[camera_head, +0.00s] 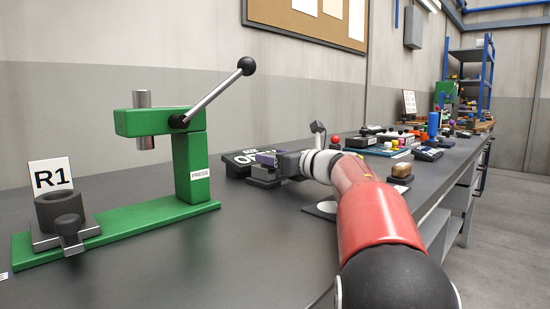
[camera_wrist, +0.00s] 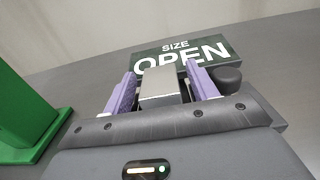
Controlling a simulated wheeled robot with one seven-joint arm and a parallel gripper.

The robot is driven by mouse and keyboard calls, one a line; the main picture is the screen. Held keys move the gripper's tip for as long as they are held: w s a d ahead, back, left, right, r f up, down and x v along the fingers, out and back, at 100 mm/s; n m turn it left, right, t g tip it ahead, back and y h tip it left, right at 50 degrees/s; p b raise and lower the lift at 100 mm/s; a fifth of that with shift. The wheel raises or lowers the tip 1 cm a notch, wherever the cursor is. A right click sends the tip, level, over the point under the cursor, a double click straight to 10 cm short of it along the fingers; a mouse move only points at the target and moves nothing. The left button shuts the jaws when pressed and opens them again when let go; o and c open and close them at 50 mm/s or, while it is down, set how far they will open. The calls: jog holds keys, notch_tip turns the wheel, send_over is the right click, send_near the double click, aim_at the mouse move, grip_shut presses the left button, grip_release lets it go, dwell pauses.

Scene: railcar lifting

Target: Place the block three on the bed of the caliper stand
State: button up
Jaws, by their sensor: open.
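A plain light-grey metal block (camera_wrist: 160,88), likely block three, sits between the two purple fingers of my gripper (camera_wrist: 161,76) in the wrist view. No number can be read on it. The fingers stand apart on either side of it; contact cannot be told. The caliper stand shows its dark sign reading SIZE OPEN (camera_wrist: 182,52) just behind the block, and a dark round knob (camera_wrist: 228,78) at right. In the head view my gripper (camera_head: 266,157) is low over the stand's grey base (camera_head: 264,181). The bed itself is mostly hidden under the block and fingers.
A brown-topped block (camera_head: 401,170) lies right of my arm. Several items crowd the bench farther back.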

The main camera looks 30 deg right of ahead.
jog(key=b+v, duration=0.1)
jog(key=v, duration=1.1)
jog(key=shift+r, duration=0.15)
